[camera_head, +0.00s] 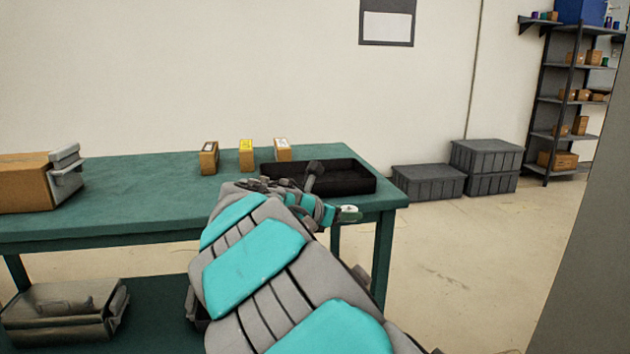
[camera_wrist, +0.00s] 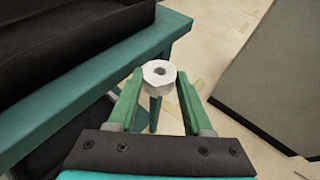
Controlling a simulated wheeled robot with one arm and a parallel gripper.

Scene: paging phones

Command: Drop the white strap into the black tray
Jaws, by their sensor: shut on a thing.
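The white strap (camera_wrist: 158,86) is a small white roll with a dark hole in its top, upright between the green fingers of my gripper (camera_wrist: 157,97) in the wrist view. My gripper is shut on it. In the head view my gripper (camera_head: 349,214) shows small, with a bit of the white strap (camera_head: 349,209), in front of the table's right end. The black tray (camera_head: 350,187) lies on the table's right end, partly hidden by my arm. In the wrist view the tray (camera_wrist: 100,31) is at the upper left, apart from the strap, which appears beyond the table's edge.
Grey crates (camera_head: 428,182) stand on the floor at right, near a shelf rack (camera_head: 540,120). A grey panel (camera_head: 590,240) rises at far right.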

